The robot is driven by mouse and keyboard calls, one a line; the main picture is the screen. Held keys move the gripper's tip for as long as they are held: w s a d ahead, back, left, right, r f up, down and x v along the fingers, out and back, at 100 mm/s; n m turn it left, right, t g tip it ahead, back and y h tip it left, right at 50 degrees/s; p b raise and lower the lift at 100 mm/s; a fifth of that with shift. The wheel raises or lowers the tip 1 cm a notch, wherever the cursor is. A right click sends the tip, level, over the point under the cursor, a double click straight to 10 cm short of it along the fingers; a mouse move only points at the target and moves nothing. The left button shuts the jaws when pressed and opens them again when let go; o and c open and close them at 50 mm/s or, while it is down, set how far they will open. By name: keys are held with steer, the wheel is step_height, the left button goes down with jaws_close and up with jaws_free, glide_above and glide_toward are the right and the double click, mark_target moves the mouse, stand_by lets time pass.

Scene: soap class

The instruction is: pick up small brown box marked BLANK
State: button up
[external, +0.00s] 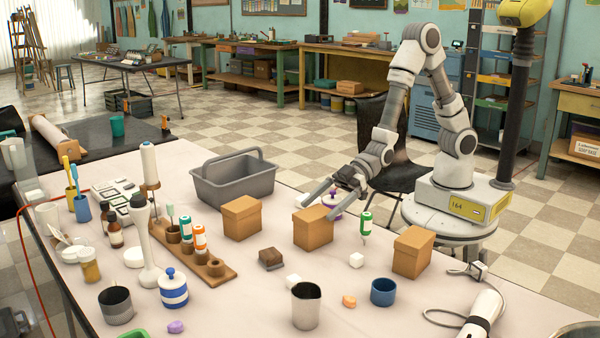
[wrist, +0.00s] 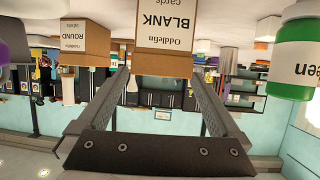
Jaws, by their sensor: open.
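The small brown box marked BLANK (wrist: 165,40) is upside down in the wrist view, at the top middle, its label toward the camera. I take it to be the middle brown box (external: 312,232) in the external view, standing upright on the table. My gripper (external: 314,209) is open and level, its two fingers reaching to the box from behind. In the wrist view the fingertips (wrist: 158,76) show at either side of the box's edge. I cannot tell whether they touch it.
A box marked ROUND (wrist: 85,40) stands to one side, likely the left box (external: 242,218). A grey bin (external: 232,180) stands behind.

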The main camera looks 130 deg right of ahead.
mark_target(314, 212)
steer(key=x, duration=0.3)
steer(key=shift+w, duration=0.1)
steer(key=c, duration=1.4)
steer(key=shift+r, duration=0.1)
